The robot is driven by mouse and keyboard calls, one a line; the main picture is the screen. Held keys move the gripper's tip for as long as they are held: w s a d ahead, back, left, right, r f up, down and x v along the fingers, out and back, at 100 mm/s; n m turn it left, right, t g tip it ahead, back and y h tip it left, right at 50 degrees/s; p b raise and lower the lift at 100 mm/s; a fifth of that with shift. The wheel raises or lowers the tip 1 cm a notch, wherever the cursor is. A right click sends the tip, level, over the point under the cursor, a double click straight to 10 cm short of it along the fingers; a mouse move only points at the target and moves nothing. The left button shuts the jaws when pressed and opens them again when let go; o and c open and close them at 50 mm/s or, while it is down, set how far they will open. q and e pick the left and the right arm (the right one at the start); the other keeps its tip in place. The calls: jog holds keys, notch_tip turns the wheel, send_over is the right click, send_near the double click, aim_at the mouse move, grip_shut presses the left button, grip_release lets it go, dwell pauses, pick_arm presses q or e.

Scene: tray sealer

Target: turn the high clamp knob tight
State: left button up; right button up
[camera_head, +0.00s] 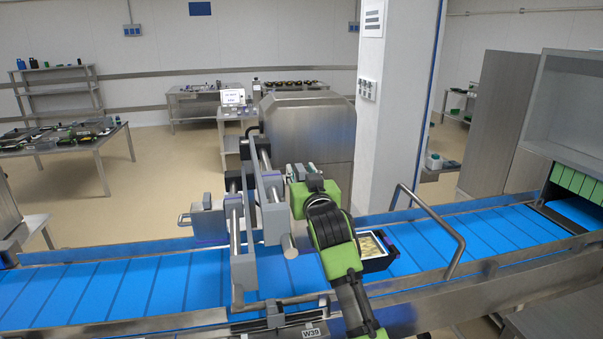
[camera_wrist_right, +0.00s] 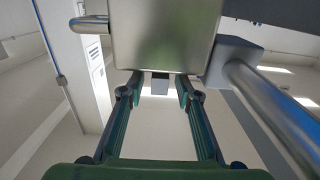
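The steel clamp and rod assembly (camera_head: 245,215) stands over the blue conveyor in the head view. My right gripper (camera_head: 300,174) is at its right side, with its green and black arm reaching up from the front. In the right wrist view my right gripper (camera_wrist_right: 158,90) has its two fingers apart. No knob can be clearly made out, and I cannot tell whether the grey part belongs to one. My left gripper is not in view.
A thick round rod (camera_wrist_right: 268,110) with a grey clamp block (camera_wrist_right: 232,58) runs close to the right of the fingers. A filled tray (camera_head: 375,252) sits on the conveyor (camera_head: 120,287) beside my arm. A bent metal rail (camera_head: 445,225) rises right of it.

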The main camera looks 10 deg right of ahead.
jog(key=shift+s, duration=0.1)
jog(key=s, duration=1.2)
jog(key=shift+a+f, duration=0.1)
